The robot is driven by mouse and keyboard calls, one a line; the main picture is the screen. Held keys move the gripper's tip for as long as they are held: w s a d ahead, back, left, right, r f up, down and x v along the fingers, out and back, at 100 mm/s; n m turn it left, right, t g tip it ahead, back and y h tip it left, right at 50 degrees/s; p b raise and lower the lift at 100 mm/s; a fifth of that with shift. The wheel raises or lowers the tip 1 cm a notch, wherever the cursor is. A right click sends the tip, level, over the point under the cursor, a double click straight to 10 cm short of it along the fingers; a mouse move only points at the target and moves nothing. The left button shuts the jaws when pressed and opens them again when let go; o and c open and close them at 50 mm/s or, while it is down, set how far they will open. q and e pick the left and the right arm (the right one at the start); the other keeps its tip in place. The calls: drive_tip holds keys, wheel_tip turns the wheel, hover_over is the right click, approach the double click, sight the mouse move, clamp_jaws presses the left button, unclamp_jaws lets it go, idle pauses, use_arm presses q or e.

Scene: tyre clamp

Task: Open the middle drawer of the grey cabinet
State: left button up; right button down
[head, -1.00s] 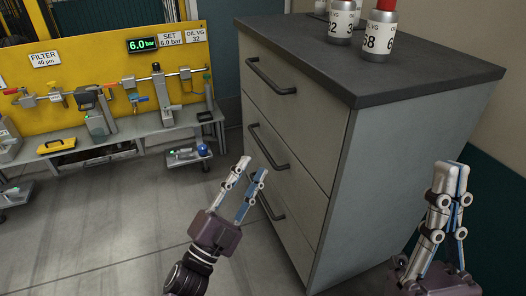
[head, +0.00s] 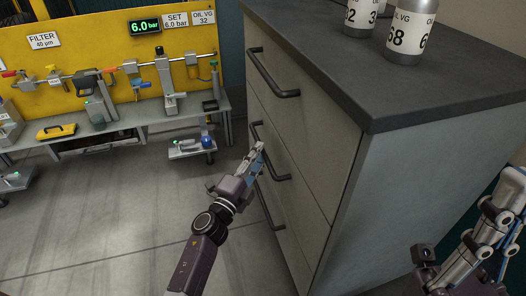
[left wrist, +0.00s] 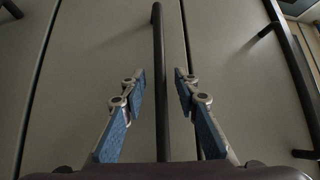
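The grey cabinet (head: 400,190) stands at centre right in the head view, with three drawers, all closed. The middle drawer (head: 306,212) has a dark bar handle (head: 278,177). My left gripper (head: 259,150) is at this handle and hides part of it. In the left wrist view, the left gripper (left wrist: 160,73) is open, with one finger on each side of the handle bar (left wrist: 159,50) and a small gap on both sides. My right gripper (head: 508,190) is at the right edge, beside the cabinet, partly cut off; its finger opening is unclear.
The top drawer handle (head: 272,75) and the lower handle (head: 268,208) stick out above and below. Oil bottles (head: 408,35) stand on the cabinet top (head: 390,85). A yellow-backed workbench (head: 110,80) is at the left. The floor before the cabinet is clear.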

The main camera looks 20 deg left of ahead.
use_arm(q)
drive_tip(key=shift+x, duration=1.15)
clamp_jaws()
